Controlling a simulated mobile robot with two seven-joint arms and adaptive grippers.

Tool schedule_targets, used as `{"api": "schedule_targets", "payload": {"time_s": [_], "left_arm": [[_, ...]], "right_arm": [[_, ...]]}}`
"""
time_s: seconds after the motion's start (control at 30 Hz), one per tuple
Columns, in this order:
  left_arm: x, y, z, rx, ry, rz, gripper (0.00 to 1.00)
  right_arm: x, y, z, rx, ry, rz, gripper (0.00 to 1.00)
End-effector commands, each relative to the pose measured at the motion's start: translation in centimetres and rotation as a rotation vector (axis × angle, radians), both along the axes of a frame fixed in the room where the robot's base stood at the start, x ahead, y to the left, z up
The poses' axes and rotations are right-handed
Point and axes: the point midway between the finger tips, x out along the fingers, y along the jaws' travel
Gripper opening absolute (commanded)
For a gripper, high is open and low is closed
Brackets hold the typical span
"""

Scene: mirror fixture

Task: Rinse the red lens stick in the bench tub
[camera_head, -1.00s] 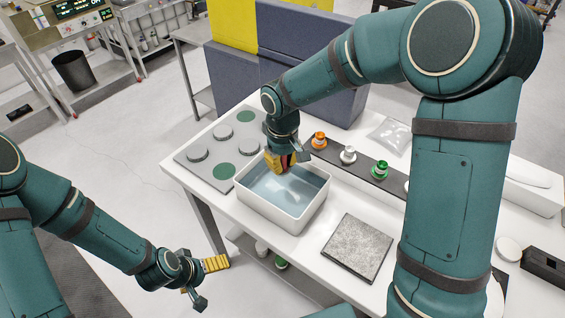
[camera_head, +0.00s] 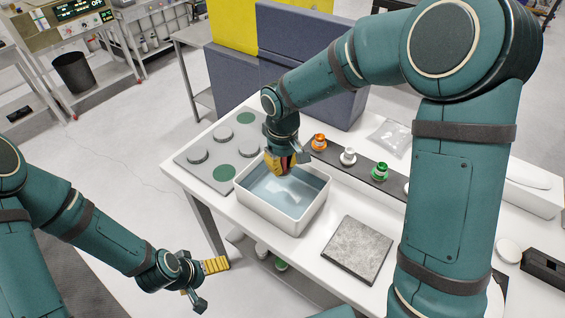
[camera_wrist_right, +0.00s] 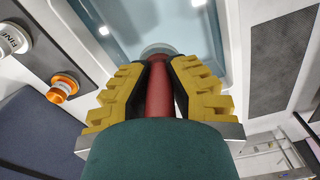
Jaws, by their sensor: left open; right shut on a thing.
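The bench tub (camera_head: 306,219) is a white basin with clear bluish water, standing on the white bench; part of it shows in the right wrist view (camera_wrist_right: 228,12). My right gripper (camera_head: 281,168) is over the tub's back left part. In the right wrist view my right gripper (camera_wrist_right: 158,88) is shut on the red lens stick (camera_wrist_right: 160,92), whose far end points down at the tub's water. I cannot tell how deep its tip reaches. In the head view the fingers mostly hide the stick. My left gripper (camera_head: 208,278) is open and empty, low at the left, off the bench.
A grey board (camera_head: 188,149) with round pads lies left of the tub. A dark strip with an orange-ringed holder (camera_head: 319,142), a white one (camera_head: 348,156) and a green one (camera_head: 380,171) lies behind right. A grey textured mat (camera_head: 357,249) lies right. Padded blue-grey panels (camera_head: 312,62) stand behind.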

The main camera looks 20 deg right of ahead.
Motion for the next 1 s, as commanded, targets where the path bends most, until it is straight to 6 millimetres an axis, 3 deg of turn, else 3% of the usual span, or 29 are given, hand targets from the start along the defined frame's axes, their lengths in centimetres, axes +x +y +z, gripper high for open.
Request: {"api": "schedule_targets", "payload": {"time_s": [0.17,0.6,1.0], "left_arm": [[0.0,0.0,0.3,0.000,0.000,0.000,1.00],[0.0,0.0,3.0,0.000,0.000,0.000,1.00],[0.0,0.0,2.9,0.000,0.000,0.000,1.00]], "right_arm": [[0.0,0.0,0.4,0.000,-0.001,0.000,0.00],[0.0,0.0,4.0,0.001,-0.002,0.000,0.00],[0.0,0.0,4.0,0.000,-0.001,0.000,0.00]]}}
